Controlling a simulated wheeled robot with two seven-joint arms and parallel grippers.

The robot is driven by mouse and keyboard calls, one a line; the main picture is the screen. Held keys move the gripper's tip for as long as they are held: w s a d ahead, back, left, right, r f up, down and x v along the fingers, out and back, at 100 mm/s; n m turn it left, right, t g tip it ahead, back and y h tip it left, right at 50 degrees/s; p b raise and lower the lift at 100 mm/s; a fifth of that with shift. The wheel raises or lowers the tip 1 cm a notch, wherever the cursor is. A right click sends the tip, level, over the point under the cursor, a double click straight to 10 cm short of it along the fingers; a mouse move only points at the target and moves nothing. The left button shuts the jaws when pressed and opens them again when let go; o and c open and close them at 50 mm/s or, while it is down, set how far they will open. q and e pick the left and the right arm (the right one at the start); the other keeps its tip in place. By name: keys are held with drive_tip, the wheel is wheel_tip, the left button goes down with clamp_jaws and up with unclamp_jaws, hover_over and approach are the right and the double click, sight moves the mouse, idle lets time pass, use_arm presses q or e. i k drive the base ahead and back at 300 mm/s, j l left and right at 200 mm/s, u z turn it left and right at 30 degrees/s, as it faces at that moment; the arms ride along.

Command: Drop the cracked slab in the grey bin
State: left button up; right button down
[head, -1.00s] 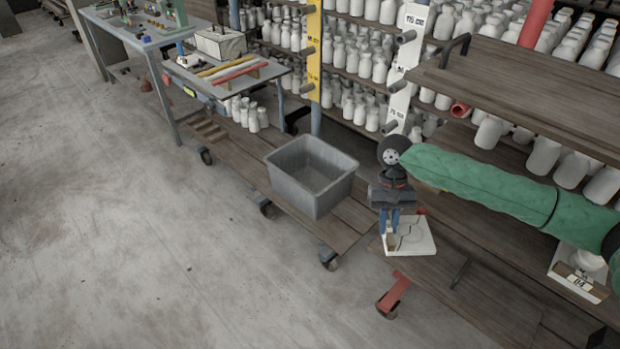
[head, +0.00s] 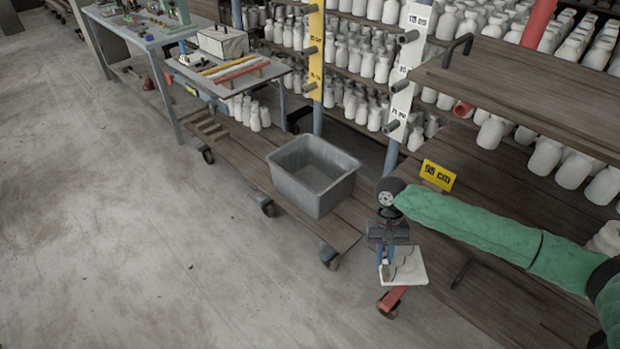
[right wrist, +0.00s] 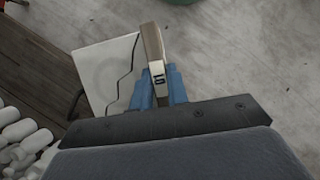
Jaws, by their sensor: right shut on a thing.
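The cracked slab (head: 408,268) is a pale square plate with a dark jagged crack line. My right gripper (head: 386,264) is shut on its left edge, where a small brown piece shows between the blue fingers. In the right wrist view the slab (right wrist: 104,72) extends left of the fingers (right wrist: 158,88), with the crack visible and a brown block with a dark mark between them. The slab is held near the front edge of the cart deck. The grey bin (head: 285,184) stands to the left on the low wooden deck, open at the top; its inside looks empty. My left gripper is not in view.
A yellow "90 cm" sign (head: 438,175) stands behind my right arm. A wooden shelf board (head: 540,95) overhangs at the right. Racks of white bottles (head: 350,65) line the back. A worktable (head: 215,82) is at upper left. The floor at left is clear.

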sight(318, 190)
drive_tip(key=u, duration=0.45)
drive_tip(key=i+j+u, duration=0.1)
drive_tip(key=u, duration=0.85)
drive_tip(key=i+u, duration=0.1)
drive_tip(key=u, duration=1.3)
drive_tip(key=i+l+u, duration=0.15)
drive_tip(key=l+u, duration=1.15)
drive_tip(key=l, duration=0.75)
drive_tip(key=l+z, duration=0.15)
drive_tip(key=z, duration=0.2)
drive_tip(key=l+z, duration=0.1)
drive_tip(key=z, duration=0.25)
drive_tip(key=i+l+z, duration=0.1)
drive_tip(key=z, duration=0.25)
drive_tip(key=i+l+z, duration=0.1)
drive_tip(key=z, duration=1.65)
